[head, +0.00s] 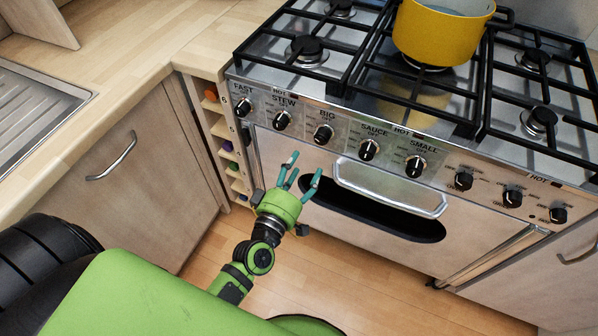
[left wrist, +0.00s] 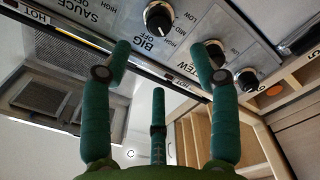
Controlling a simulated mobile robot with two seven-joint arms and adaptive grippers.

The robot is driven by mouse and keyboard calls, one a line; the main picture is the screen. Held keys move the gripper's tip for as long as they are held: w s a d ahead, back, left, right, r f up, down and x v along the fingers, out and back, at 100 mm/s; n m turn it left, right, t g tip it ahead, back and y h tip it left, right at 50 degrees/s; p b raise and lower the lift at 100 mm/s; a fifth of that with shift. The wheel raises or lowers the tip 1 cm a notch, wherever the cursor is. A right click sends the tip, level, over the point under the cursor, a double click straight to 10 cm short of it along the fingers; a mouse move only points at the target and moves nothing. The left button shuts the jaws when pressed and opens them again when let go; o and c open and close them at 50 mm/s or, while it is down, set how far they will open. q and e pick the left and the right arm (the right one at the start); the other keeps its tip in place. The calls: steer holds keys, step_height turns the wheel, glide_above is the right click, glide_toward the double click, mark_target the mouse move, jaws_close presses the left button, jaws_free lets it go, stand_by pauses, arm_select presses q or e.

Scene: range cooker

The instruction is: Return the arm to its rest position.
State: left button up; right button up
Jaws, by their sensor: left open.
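My left gripper (head: 303,173) is green with teal fingers. In the head view it is in front of the range cooker (head: 480,262), below the knob marked BIG (head: 323,134) and left of the oven door handle (head: 388,188). Its fingers are spread open with nothing between them. In the left wrist view the fingers (left wrist: 160,75) point up towards the control panel, with the BIG knob (left wrist: 159,17) beyond them. I cannot tell the exact gap to the panel. My right gripper is not in view.
A yellow pot (head: 440,35) stands on the hob grates. A narrow rack (head: 226,135) with coloured items is left of the cooker. A cabinet (head: 125,195) and sink drainer (head: 35,110) are at the left. The wooden floor (head: 370,290) before the cooker is clear.

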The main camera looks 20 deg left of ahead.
arm_select(q)
steer(key=shift+s, duration=0.45)
steer(key=s+d+f+m+g+h, duration=0.1)
steer(key=s+f+m+g, duration=0.35)
steer(key=f, duration=0.85)
steer(key=s+d+f+m+g, duration=0.1)
steer(key=s+f+m+g, duration=0.3)
steer(key=f, duration=0.9)
steer(key=s+a+f+m+g, duration=0.2)
steer(key=s+f, duration=0.3)
steer(key=s, duration=0.4)
steer(key=s+a+f+m+g+y+p, duration=0.1)
steer(key=s+a+f+g, duration=0.2)
steer(key=s+f, duration=0.3)
steer(key=s+a+f+m+g, duration=0.2)
steer(key=s+f, duration=0.3)
steer(key=s, duration=0.8)
steer(key=shift+a+f+m+g+y, duration=0.2)
steer(key=shift+m+g+y, duration=0.15)
steer(key=shift+g, duration=0.4)
